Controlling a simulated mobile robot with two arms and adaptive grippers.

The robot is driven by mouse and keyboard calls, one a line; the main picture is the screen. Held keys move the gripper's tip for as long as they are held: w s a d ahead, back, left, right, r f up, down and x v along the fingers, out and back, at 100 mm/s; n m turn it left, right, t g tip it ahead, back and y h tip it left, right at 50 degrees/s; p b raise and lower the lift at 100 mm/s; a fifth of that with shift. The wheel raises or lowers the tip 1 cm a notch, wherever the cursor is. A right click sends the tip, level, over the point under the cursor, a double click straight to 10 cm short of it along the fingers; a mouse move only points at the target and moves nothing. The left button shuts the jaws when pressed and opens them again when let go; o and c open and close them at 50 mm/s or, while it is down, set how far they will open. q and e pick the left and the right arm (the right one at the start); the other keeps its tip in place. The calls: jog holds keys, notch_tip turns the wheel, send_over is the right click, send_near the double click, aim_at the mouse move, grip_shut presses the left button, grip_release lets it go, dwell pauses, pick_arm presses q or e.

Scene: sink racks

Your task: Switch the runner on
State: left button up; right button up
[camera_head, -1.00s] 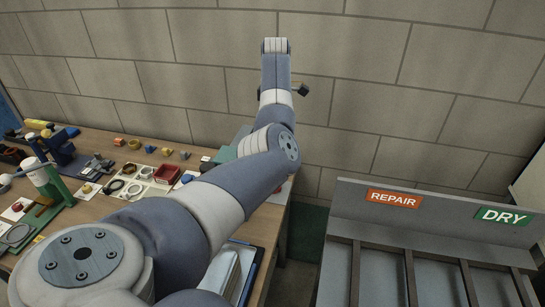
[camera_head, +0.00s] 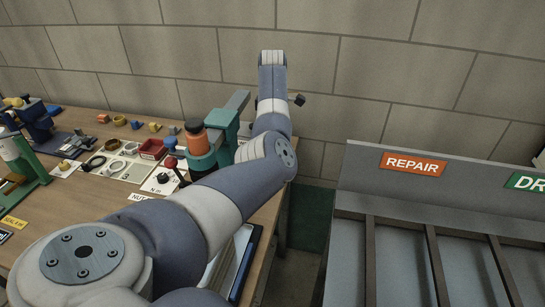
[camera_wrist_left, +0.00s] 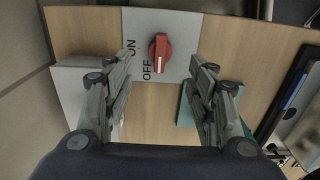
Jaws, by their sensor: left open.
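In the left wrist view a red rotary knob (camera_wrist_left: 159,51) sits on a light switch plate (camera_wrist_left: 182,28) marked ON and OFF. The knob's white mark is at its lower end, on the OFF side. My left gripper (camera_wrist_left: 160,60) is open, its two fingers apart on either side of the knob with nothing between them. Whether they are level with it is unclear. In the head view a green machine with an orange cylinder (camera_head: 196,138) stands on the bench, partly hidden by my left arm. A label reading NUT, cut off by my arm, lies nearby. My right gripper is not in view.
The wooden bench (camera_head: 88,207) holds a red tray (camera_head: 152,148), rings, small coloured parts and a green press (camera_head: 22,163) at left. A grey rack with a REPAIR sign (camera_head: 413,163) stands at right, across a gap. A block wall is behind.

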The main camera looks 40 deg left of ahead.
pick_arm(q)
notch_tip(320, 180, down, 8)
jog(key=shift+r, duration=0.2)
jog(key=c, duration=1.1)
